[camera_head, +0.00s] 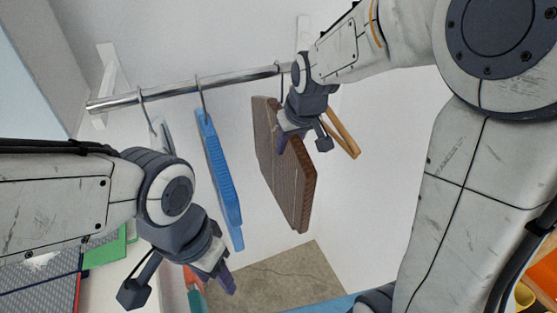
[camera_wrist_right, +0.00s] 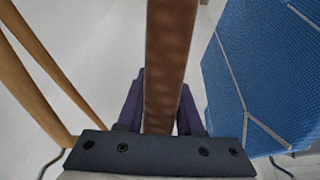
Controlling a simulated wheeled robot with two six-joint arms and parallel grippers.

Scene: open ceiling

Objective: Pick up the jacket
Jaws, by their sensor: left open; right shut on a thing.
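A brown, flat folded garment, which I take as the jacket (camera_head: 288,185), hangs below the metal rail in the head view. My right gripper (camera_head: 284,138) is at its upper right part. In the right wrist view the brown jacket (camera_wrist_right: 170,60) runs between the two purple fingers of my right gripper (camera_wrist_right: 160,110), which are shut on it. Its hook is partly hidden behind my right gripper. My left gripper (camera_head: 224,275) is open and empty at the lower left, below and apart from the hanging garments.
A metal rail (camera_head: 240,77) spans the wall. A blue garment (camera_head: 219,175) hangs left of the jacket and also shows in the right wrist view (camera_wrist_right: 262,85). A wooden hanger (camera_head: 343,135) is to the right. A grey item (camera_head: 163,135) hangs at the far left.

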